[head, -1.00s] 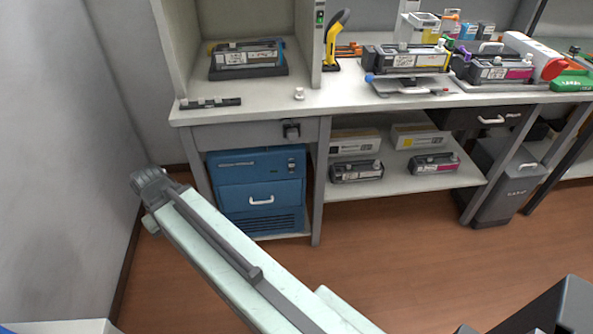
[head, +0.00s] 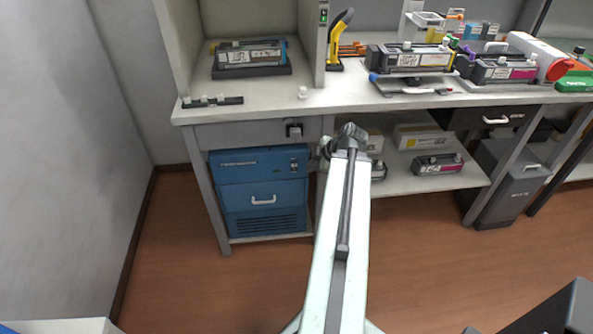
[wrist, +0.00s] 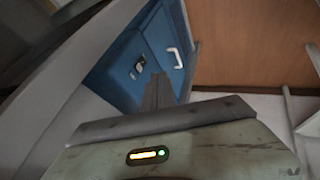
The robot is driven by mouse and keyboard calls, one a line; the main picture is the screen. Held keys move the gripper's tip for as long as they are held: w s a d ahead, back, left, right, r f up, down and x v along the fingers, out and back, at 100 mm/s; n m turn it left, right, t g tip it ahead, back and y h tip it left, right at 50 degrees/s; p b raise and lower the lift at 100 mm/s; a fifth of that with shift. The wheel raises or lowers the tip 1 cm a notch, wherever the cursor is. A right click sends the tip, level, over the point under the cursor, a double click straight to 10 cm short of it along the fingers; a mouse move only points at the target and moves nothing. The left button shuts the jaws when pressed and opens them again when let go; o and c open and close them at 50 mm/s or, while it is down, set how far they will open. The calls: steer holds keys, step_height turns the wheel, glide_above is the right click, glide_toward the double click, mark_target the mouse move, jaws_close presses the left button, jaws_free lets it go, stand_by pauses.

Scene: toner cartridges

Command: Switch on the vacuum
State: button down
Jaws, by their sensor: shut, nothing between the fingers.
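The blue vacuum unit (head: 262,208) stands under the left end of the bench, with a white handle (head: 263,199) on its front. A small dark switch panel (head: 293,165) sits at its upper right. In the wrist view the blue unit (wrist: 117,72) appears turned, with the switch panel (wrist: 138,68) and white handle (wrist: 175,57). My gripper (wrist: 158,80) is shut and empty, its fingers pointing toward the unit's front, overlapping it below the panel in the picture. I see no contact. In the head view my arm's end is just right of the unit; the fingertips are not clear there.
A bench leg (head: 328,125) stands right of the unit. A lower shelf (head: 435,185) holds cartridges and boxes. A grey bin (head: 505,190) stands farther right. The floor (head: 430,270) ahead is clear.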

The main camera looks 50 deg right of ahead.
mark_target(294, 167)
steer(key=b+x, duration=0.3)
steer(key=x, duration=0.1)
steer(key=w+d+b+x, duration=0.1)
steer(key=b+x, duration=0.1)
steer(key=x, duration=0.2)
steer(key=r+b+x, duration=0.1)
steer(key=b+x, duration=0.2)
steer(key=x, duration=0.1)
steer(key=shift+w+d+b, duration=0.15)
steer(key=shift+d+b, duration=0.15)
steer(key=shift+d, duration=0.1)
steer(key=shift+w+d, duration=0.25)
steer(key=shift+w, duration=0.1)
